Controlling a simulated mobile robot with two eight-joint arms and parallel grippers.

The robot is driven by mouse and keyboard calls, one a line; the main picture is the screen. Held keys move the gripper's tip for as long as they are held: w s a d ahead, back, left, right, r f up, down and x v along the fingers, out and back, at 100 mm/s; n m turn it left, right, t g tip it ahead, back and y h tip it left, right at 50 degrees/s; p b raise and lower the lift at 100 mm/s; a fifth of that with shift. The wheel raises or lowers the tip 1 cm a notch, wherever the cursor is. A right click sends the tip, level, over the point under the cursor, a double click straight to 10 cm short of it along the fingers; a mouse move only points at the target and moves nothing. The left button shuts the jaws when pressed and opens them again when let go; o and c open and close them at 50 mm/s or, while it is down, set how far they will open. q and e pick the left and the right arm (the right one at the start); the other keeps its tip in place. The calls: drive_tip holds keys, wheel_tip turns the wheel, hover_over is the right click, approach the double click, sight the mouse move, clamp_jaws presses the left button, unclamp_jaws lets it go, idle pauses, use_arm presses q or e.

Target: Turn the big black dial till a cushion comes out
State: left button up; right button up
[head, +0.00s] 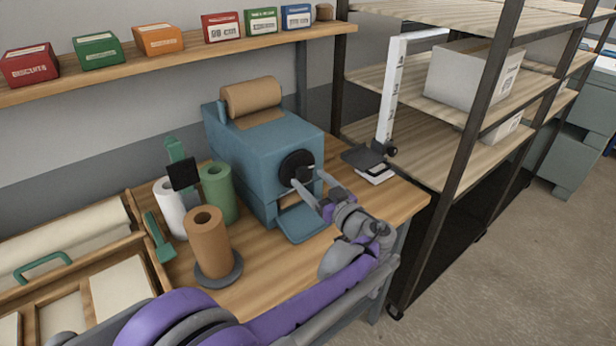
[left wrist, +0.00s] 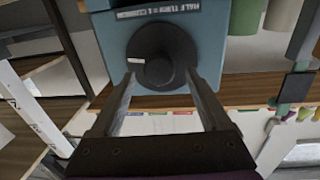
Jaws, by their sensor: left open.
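The big black dial (head: 291,164) is on the front of a blue machine (head: 250,140) on the wooden bench. In the left wrist view, the dial (left wrist: 146,42) has a round base, a raised centre knob and a white mark pointing left. My left gripper (head: 302,181) is in front of the dial and partly covers it. In the left wrist view, its two open fingers (left wrist: 160,80) reach toward the dial's lower left and right, with nothing held; I cannot tell if they touch it. No cushion shows on the blue outlet tray (head: 303,226). My right gripper is out of view.
A kraft paper roll (head: 252,97) sits on the machine. Brown (head: 208,243), green (head: 217,192) and white (head: 169,206) rolls stand left of it. A white upright stand (head: 390,95) is at the right, beside a metal-framed shelf (head: 470,140).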

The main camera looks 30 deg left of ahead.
use_arm(q)
drive_tip(key=shift+x, duration=1.05)
clamp_jaws()
